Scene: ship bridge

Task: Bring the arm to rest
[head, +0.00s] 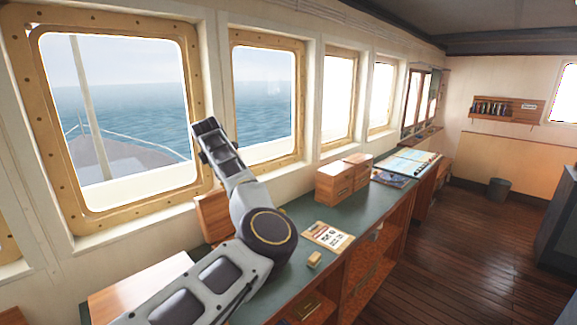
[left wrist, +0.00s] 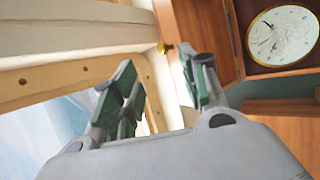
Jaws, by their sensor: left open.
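My left arm (head: 235,185) comes in from the lower left of the head view, bends at a dark round joint over the green counter and rises in front of the windows. Its gripper cannot be clearly made out in the head view. In the left wrist view my left gripper (left wrist: 163,75) is open, with two green-padded fingers apart and nothing between them. A gold window frame is behind one finger and a wooden case is close behind the other. My right gripper is in neither view.
The green counter (head: 297,209) runs along the windows. It carries a clipboard (head: 328,236), a small wooden block (head: 314,259), wooden boxes (head: 335,183) and charts. A round white dial (left wrist: 283,36) shows in the wrist view.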

